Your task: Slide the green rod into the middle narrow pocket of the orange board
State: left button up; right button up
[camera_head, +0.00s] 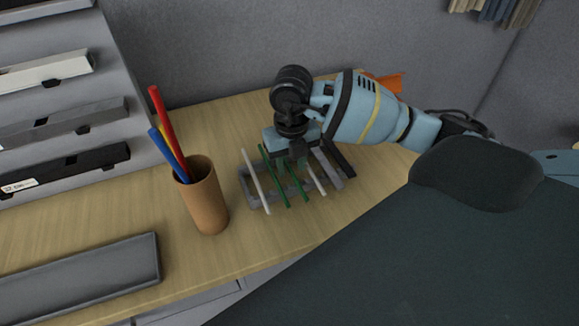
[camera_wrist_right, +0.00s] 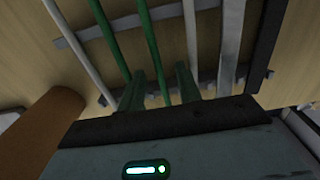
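Two green rods lie side by side across a grey rack (camera_head: 257,203) in the head view: a left one (camera_head: 273,177) and a right one (camera_head: 297,181). In the right wrist view the right green rod (camera_wrist_right: 152,48) runs between the two fingers of my right gripper (camera_wrist_right: 161,88), with gaps beside it; the left green rod (camera_wrist_right: 109,40) passes by the left finger. My right gripper is open, low over the rack; in the head view its fingertips are hard to make out. The orange board (camera_head: 390,82) is mostly hidden behind my right arm. My left gripper is out of view.
White rods (camera_head: 256,180) and grey and black bars also lie on the rack. A brown cup (camera_head: 207,200) with red, blue and yellow sticks stands left of it. A grey tray (camera_head: 80,280) lies front left. The wooden table (camera_head: 245,245) is clear in front of the rack.

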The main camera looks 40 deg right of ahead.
grip_shut()
jog(key=shift+r, duration=0.1)
dwell(0.3)
jog(key=shift+r, duration=0.85)
jog(key=shift+s+a+r, duration=0.1)
jog(key=shift+a+r, duration=0.1)
jog(key=shift+r, duration=0.25)
jog(key=shift+s+a+r, duration=0.1)
jog(key=shift+a+r, duration=0.1)
jog(key=shift+r, duration=0.25)
jog(key=s+a+r, duration=0.1)
jog(key=s+a, duration=0.6)
jog(key=a, duration=0.6)
jog(key=shift+s+r, duration=0.2)
jog(key=shift+s, duration=0.2)
